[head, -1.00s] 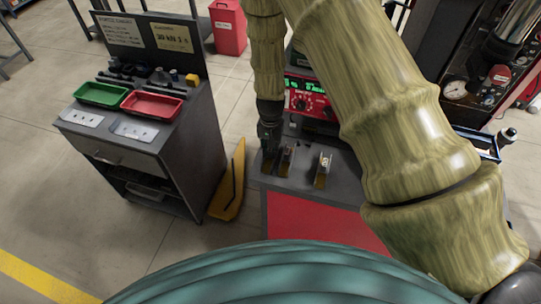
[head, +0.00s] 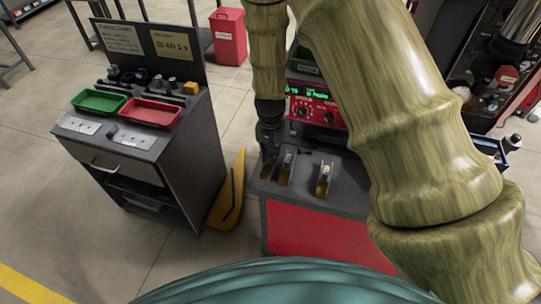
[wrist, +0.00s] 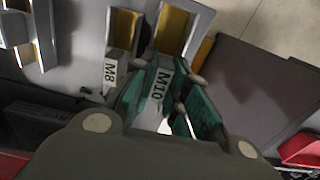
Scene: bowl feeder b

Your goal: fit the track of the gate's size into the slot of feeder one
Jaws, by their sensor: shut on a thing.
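My gripper (head: 268,155) reaches down at the left end of a grey bench top. In the wrist view its teal fingers (wrist: 172,100) are shut on a track labelled M10 (wrist: 160,82). A gold strip (wrist: 172,28) shows just beyond the M10 label; I cannot tell whether the track is clear of the bench. A track labelled M8 (wrist: 110,72) stands to its left. In the head view two tracks, one near the gripper (head: 286,168) and one further right (head: 323,179), stand on the bench. The gate and the slot of feeder one are not clearly shown.
A red control unit (head: 318,108) stands behind the tracks. At left is a dark cart with a green tray (head: 99,101) and a red tray (head: 150,112). A yellow wedge-shaped piece (head: 228,200) stands between cart and bench. My arm hides much of the right.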

